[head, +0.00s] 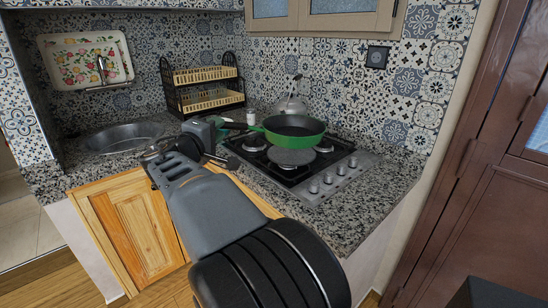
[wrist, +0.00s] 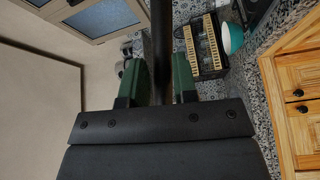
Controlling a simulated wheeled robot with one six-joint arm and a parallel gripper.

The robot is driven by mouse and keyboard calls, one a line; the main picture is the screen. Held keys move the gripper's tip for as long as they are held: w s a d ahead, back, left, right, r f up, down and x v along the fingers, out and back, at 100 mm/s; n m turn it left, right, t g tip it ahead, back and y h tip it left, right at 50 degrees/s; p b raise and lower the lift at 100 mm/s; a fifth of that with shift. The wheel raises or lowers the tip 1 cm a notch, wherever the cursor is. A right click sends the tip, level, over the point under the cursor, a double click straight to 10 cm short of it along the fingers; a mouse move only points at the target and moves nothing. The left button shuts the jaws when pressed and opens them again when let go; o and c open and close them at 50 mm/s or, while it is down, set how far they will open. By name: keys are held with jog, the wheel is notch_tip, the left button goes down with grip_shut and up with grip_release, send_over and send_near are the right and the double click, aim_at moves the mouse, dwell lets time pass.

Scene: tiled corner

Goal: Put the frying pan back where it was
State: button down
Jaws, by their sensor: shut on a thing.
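The green frying pan (head: 295,126) with a dark inside is over the back part of the stove (head: 300,170) in the head view. It looks about level; I cannot tell whether it touches the stove. Its handle side points left, toward my gripper (head: 216,127). In the wrist view the green fingers of my gripper (wrist: 161,80) are closed around a dark bar, the pan's handle (wrist: 162,35). The pan's bowl is not clear in the wrist view.
A grey round plate (head: 292,157) lies on the stove in front of the pan. A kettle (head: 291,106) stands behind it. A two-tier dish rack (head: 205,90) and a sink (head: 124,138) are to the left. The counter right of the stove (head: 385,175) is clear.

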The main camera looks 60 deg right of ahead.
jog(key=w+d+f, duration=0.3)
jog(key=d+f, duration=0.3)
jog(key=w+d+f, duration=0.3)
jog(key=d+f, duration=0.3)
jog(key=f, duration=0.1)
jog(key=shift+w, duration=0.4)
jog(key=c, duration=0.9)
grip_release()
jog(key=shift+f, duration=0.1)
